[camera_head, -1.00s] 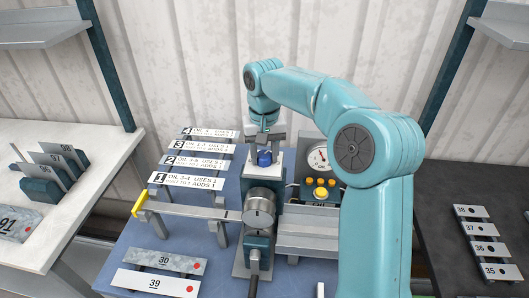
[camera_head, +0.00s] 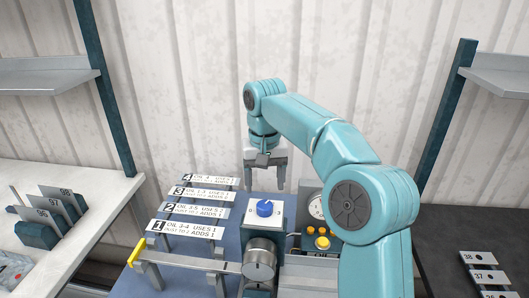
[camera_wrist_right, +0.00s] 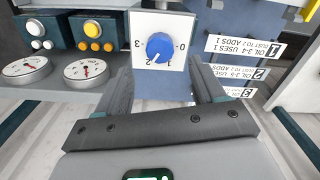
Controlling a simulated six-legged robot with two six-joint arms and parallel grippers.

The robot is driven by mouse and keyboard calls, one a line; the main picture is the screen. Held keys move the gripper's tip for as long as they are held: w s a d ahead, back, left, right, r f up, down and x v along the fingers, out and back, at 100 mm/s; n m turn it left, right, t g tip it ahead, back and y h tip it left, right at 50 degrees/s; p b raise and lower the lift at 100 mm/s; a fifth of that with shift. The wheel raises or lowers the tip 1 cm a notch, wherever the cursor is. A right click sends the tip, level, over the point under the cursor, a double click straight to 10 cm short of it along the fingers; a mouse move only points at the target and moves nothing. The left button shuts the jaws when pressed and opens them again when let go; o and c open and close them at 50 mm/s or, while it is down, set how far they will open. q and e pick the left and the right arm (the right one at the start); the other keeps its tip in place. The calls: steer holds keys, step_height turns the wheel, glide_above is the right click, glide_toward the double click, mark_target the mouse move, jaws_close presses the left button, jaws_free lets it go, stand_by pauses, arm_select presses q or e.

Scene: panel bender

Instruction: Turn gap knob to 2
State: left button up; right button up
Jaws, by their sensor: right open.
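The blue gap knob (camera_head: 264,208) stands on a white dial plate (camera_head: 252,222) on the bender. In the right wrist view the knob (camera_wrist_right: 159,46) shows from above, and the plate (camera_wrist_right: 176,20) carries the numbers 0 to 3. A white mark on the knob appears to point toward the 2. My right gripper (camera_head: 266,174) is open and empty, behind and above the knob, apart from it. In the right wrist view its fingers (camera_wrist_right: 162,78) stand wide on either side below the knob. My left gripper is not in view.
Numbered label strips (camera_head: 200,194) lie left of the knob. A panel with yellow buttons (camera_head: 322,242) and gauges stands close on the right. A metal bar with a yellow end (camera_head: 136,252) lies in front. A corrugated wall is behind.

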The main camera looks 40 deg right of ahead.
mark_target(264, 204)
step_height(264, 204, up, 9)
steer(key=p, duration=0.1)
steer(key=shift+r+p, duration=0.2)
steer(key=shift+p, duration=0.1)
steer(key=shift+s, duration=0.1)
stand_by(0.5)
